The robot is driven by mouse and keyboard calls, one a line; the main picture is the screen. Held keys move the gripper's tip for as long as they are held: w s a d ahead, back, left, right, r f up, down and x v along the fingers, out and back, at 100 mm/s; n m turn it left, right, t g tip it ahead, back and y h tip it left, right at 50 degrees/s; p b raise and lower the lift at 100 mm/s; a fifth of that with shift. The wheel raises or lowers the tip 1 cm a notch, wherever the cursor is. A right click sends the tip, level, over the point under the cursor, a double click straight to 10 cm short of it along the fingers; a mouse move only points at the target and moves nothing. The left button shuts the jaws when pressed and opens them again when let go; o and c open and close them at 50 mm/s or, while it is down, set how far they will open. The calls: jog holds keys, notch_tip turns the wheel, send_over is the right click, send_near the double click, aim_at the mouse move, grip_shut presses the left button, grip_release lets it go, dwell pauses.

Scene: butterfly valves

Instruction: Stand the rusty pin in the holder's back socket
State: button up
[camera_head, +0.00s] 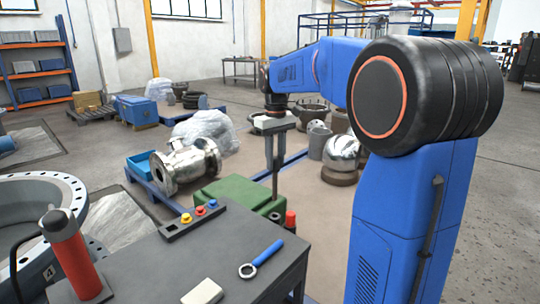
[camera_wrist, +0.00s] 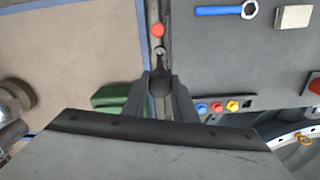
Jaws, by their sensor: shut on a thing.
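My gripper (camera_head: 275,160) points down and is shut on the rusty pin (camera_head: 275,186), a thin dark rod that hangs upright below the fingers. In the wrist view the dark round end of the pin (camera_wrist: 159,87) sits between my fingers. A narrow grey holder (camera_wrist: 153,12) seems to run along the table's edge. It carries a red piece (camera_wrist: 157,30), which also shows in the head view (camera_head: 290,219). A small ring-like socket (camera_wrist: 160,51) lies between the red piece and my gripper. The pin's lower tip appears above the holder; the exact gap is unclear.
The dark table (camera_head: 238,240) bears a button box (camera_head: 192,222), a blue wrench (camera_head: 262,256), a pale block (camera_head: 203,291) and a red cylinder (camera_head: 70,250). A green box (camera_head: 238,195) stands just beyond the table's edge. A shiny metal valve body (camera_head: 186,165) is farther back.

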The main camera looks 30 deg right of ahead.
send_near(275, 199)
jog(key=shift+w+d+f, duration=0.2)
jog(key=shift+w+f, duration=0.1)
dwell(0.4)
jog(key=shift+f, duration=6.1)
dwell(0.9)
